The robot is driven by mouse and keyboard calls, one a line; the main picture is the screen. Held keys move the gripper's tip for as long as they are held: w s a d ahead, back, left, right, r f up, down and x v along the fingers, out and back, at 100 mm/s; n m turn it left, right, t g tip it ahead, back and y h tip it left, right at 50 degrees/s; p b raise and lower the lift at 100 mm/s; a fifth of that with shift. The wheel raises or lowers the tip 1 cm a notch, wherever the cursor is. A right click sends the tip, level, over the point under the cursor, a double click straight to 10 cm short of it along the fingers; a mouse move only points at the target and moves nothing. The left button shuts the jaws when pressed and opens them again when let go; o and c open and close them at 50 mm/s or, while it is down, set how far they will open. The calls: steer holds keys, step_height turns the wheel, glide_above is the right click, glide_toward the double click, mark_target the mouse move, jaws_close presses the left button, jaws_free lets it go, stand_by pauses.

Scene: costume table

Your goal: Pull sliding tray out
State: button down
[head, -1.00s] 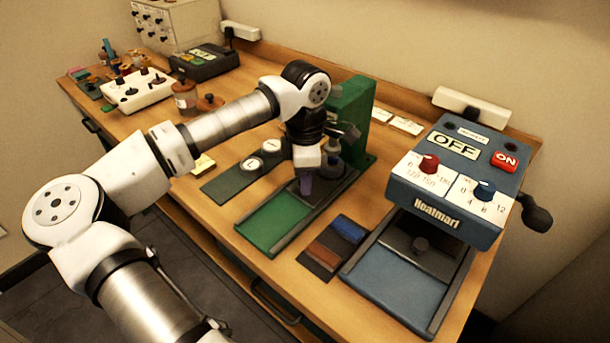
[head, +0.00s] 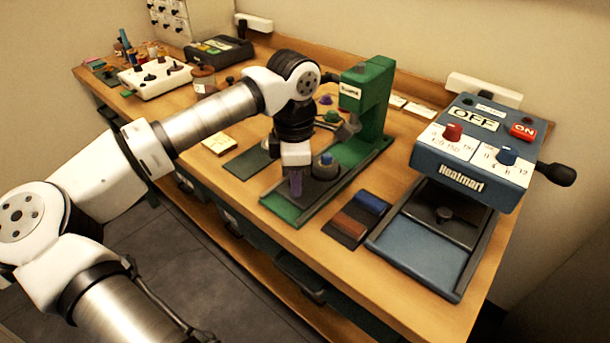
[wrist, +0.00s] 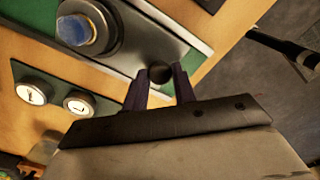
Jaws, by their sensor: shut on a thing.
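The green press (head: 362,112) stands on the table with a long green base (head: 283,207) running to the table's front. A dark grey sliding tray (wrist: 135,35) lies in this base and carries a round holder with a blue top (head: 325,161), also seen in the wrist view (wrist: 75,30). My gripper (head: 296,188) points down over the front part of the base. In the wrist view its purple fingers (wrist: 160,80) are shut on the tray's small dark knob (wrist: 160,73). In the head view the gripper hides the knob.
A blue Heatmart press (head: 468,160) with its own tray stands at right. A dark pad with a brown and a blue block (head: 368,203) lies between the presses. A green plate with round discs (wrist: 55,100) lies beside the base. The table's front edge is close.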

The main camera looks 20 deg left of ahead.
steer(key=shift+s+a+b, duration=0.15)
steer(key=shift+s+a, duration=0.2)
steer(key=shift+s, duration=0.55)
steer(key=shift+s+a+b, duration=0.15)
steer(key=shift+s+a, duration=0.15)
steer(key=shift+s, duration=0.55)
steer(key=c, duration=1.1)
jaws_free()
steer(key=shift+s, duration=0.15)
step_height(320, 180, up, 14)
steer(key=shift+f+b, duration=0.1)
steer(key=shift+b, duration=0.45)
